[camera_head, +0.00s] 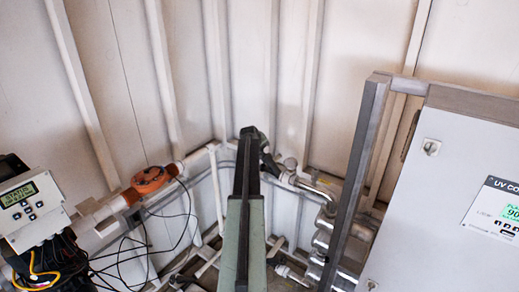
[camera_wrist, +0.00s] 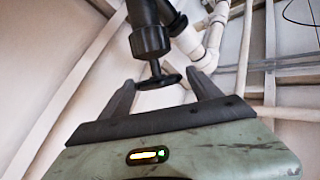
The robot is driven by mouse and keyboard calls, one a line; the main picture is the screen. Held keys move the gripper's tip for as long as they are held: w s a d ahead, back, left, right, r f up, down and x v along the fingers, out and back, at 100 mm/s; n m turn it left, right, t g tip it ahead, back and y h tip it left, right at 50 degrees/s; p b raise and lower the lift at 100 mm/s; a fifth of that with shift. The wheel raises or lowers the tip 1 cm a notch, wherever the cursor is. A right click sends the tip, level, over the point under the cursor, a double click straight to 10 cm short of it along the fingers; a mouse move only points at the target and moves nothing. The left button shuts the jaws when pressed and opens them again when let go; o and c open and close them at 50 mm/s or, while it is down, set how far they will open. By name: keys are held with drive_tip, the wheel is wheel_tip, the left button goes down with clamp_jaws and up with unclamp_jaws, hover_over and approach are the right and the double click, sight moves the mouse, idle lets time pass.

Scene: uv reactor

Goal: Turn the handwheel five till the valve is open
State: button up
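In the wrist view, a small black handwheel (camera_wrist: 158,82) sits on a short stem below a black valve body (camera_wrist: 151,40). My gripper (camera_wrist: 160,77) has its two dark fingers spread, one on each side of the handwheel. Small gaps seem to show between the wheel rim and the fingers, so I see no clear grip. In the head view, my arm reaches up to the corner, and my gripper (camera_head: 250,133) is at its far end, seen from behind. The handwheel cannot be made out there; my arm hides that area.
White pipes (camera_wrist: 205,45) run beside the valve. A grey UV cabinet (camera_head: 440,190) stands at the right behind a dark metal post (camera_head: 355,185). At the left are an orange pipe fitting (camera_head: 150,180), a controller with a display (camera_head: 28,203) and loose black cables.

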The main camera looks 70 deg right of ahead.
drive_tip(key=p+v, duration=0.2)
drive_tip(key=v, duration=0.3)
drive_tip(key=shift+a+r+p, duration=0.1)
drive_tip(key=shift+p, duration=0.25)
